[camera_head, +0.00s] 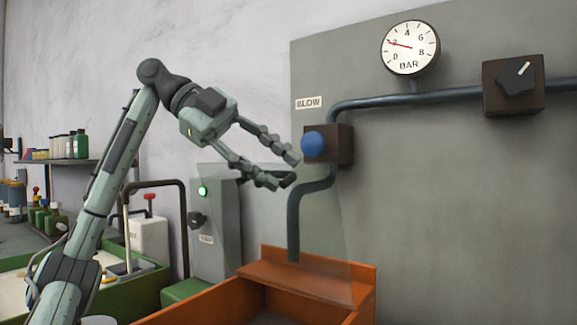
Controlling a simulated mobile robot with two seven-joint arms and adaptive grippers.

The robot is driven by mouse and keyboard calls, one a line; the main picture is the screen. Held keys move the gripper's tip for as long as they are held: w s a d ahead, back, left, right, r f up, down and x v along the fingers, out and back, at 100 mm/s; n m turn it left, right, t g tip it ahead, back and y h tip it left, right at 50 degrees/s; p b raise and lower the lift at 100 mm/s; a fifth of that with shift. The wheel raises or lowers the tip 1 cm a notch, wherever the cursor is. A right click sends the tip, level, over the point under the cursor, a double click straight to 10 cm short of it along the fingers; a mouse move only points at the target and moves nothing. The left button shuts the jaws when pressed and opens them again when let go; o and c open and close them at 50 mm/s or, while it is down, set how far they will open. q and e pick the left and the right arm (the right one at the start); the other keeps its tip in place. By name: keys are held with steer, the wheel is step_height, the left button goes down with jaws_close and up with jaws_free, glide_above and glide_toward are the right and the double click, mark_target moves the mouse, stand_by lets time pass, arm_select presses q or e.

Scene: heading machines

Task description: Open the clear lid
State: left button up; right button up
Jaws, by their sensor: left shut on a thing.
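The clear lid (268,222) is a faint see-through panel standing raised at a steep tilt above the orange bin (305,275). Its lower edge is near the bin's back rim, and its upper edge is near my fingers. My left gripper (290,172) is at that upper edge, shut on the lid. The fingers still show some space between them, and the exact contact is hard to see through the clear panel. My right gripper is not in view.
A blue button (313,144) on a brown box is close right of my left fingertips, beside a grey pipe (294,218). A gauge (410,47) and a dark knob (515,77) are on the panel. A grey control box (217,230) is behind the lid; a green tray (145,285) is left.

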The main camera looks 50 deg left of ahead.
arm_select(q)
steer(key=s+a+r+t, duration=0.1)
steer(key=s+a+r, duration=0.1)
steer(key=a+r, duration=0.2)
step_height(320, 180, up, 2)
steer(key=shift+s+a, duration=0.15)
steer(key=s+f+v, duration=0.1)
steer(key=f+v, duration=0.1)
steer(key=v, duration=1.2)
steer(key=shift+s+a+t, duration=0.3)
steer(key=shift+t, duration=0.1)
